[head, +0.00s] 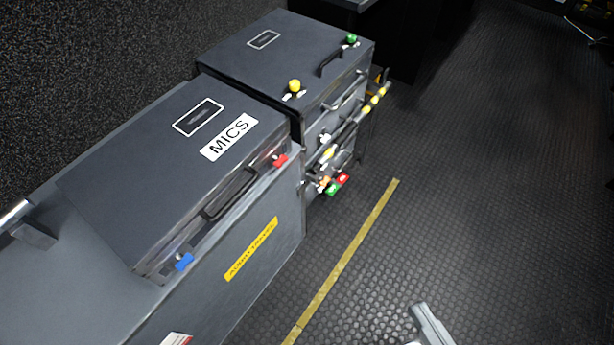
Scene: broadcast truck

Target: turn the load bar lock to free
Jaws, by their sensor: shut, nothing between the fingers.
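A load bar (369,105) with yellow and black bands runs along the front of the far grey case. At its near, lower end is a small lock area with an orange part (324,182). Beside it are a red tag (343,178) and a green tag (332,190). The lock's handle is too small to tell which way it is turned. My gripper (420,309) shows only in part at the bottom edge. Its light grey fingers look closed and empty, over the floor, well apart from the lock and to the lower right of it.
A grey case labelled MICS (130,190) with red and blue latches stands on a grey base with a yellow label (251,249). The far case (290,55) has yellow and green knobs. A yellow floor line (345,255) runs alongside. The dark studded floor to the right is clear.

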